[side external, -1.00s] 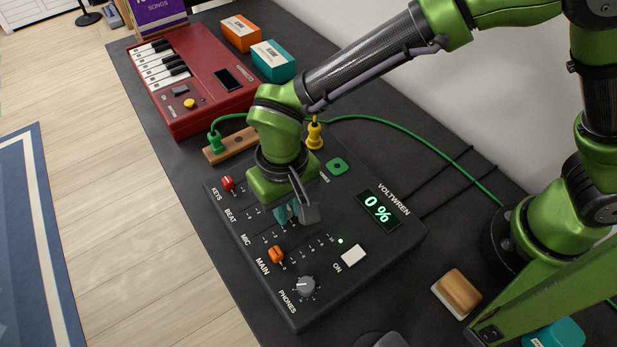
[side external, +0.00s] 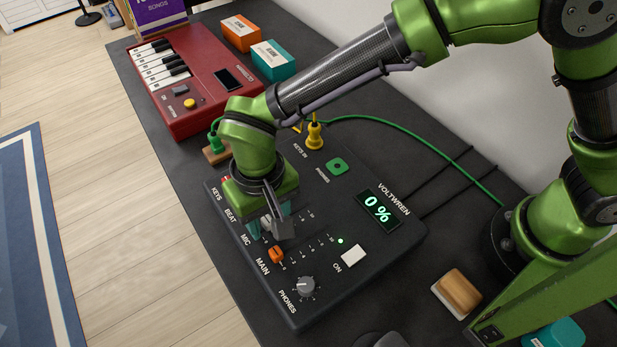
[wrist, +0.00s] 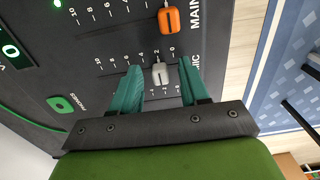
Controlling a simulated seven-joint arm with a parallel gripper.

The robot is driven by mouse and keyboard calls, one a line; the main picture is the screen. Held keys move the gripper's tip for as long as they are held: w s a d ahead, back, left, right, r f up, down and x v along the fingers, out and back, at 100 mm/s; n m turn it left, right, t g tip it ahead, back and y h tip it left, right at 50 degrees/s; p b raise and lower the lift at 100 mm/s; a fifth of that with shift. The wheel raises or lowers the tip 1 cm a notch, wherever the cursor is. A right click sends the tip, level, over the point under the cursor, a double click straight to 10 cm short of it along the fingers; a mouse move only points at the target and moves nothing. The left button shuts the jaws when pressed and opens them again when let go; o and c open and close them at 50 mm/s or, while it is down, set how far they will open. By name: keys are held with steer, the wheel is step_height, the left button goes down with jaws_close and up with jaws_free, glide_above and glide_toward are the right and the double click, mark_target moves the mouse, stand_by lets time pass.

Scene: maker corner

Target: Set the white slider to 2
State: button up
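The white slider (wrist: 160,74) is a pale grey-white cap in the MIC row of the dark mixer (wrist: 45,104). In the wrist view it sits near the printed 2, at the low end of its scale; its exact setting is hard to tell. My gripper (wrist: 160,85) is open, with one teal finger on each side of the slider and visible gaps to both. In the side view my gripper (side external: 272,225) is low over the mixer, and the white slider (side external: 266,224) is partly hidden by it.
An orange slider (side external: 276,254) in the MAIN row is close beside my gripper. A grey knob (side external: 305,286), white ON button (side external: 354,256) and display (side external: 377,208) reading 0 % share the panel. A green cable (side external: 420,150) runs behind. The red keyboard (side external: 205,100) stands beyond.

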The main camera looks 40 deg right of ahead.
mark_target(267, 221)
steer(key=shift+r, duration=0.1)
step_height(267, 221, up, 17)
stand_by(0.6)
steer(key=s+d+m+t+y, duration=0.1)
steer(key=s+d+m+t, duration=0.1)
steer(key=d, duration=1.4)
steer(key=s+d+r+m+t+y, duration=0.1)
steer(key=d+t, duration=0.4)
steer(key=d, duration=1.2)
steer(key=shift+s+r+m, duration=0.3)
steer(key=shift+s+m, duration=0.2)
steer(key=shift+s, duration=0.75)
